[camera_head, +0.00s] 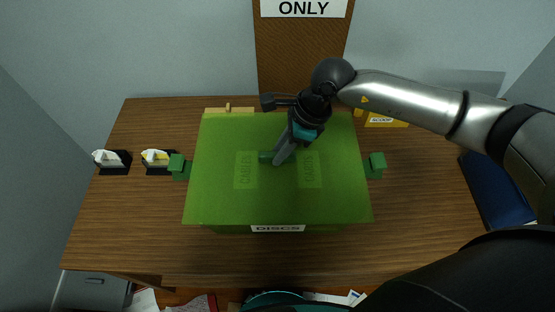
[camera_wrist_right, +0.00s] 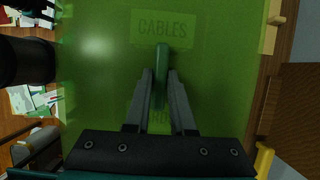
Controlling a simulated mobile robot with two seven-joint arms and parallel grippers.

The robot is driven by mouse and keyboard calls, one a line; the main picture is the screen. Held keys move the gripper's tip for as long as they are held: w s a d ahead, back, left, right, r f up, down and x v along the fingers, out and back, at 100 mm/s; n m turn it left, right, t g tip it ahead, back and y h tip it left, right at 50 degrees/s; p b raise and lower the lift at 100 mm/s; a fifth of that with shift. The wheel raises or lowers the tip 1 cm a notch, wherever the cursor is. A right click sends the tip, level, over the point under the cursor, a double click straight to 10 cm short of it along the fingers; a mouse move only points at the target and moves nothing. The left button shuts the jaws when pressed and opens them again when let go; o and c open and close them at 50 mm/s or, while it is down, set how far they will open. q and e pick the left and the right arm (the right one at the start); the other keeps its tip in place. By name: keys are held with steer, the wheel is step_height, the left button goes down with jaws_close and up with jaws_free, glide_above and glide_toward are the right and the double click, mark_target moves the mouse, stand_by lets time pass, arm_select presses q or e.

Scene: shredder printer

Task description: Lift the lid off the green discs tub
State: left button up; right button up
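The green discs tub is mostly hidden under its wide green lid (camera_head: 215,190). The tub's white DISCS label (camera_head: 278,228) shows at the front, and green side blocks (camera_head: 180,167) stick out at left and right. The lid bears faint CABLES lettering and a raised green handle (camera_wrist_right: 162,60) at its middle. My right gripper (camera_head: 280,158) comes down from the upper right onto this handle. In the right wrist view its two fingers (camera_wrist_right: 162,76) press the handle from both sides. I cannot tell whether the lid is clear of the tub. My left gripper is not in view.
The tub stands on a brown wooden table (camera_head: 120,225). Two small black-and-white items (camera_head: 112,161) sit at the left. A yellow piece with a SCOOP label (camera_head: 381,120) lies at the back right, and a blue object (camera_head: 495,188) is at the right edge.

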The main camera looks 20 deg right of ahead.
jaws_close()
steer(key=shift+r, duration=0.15)
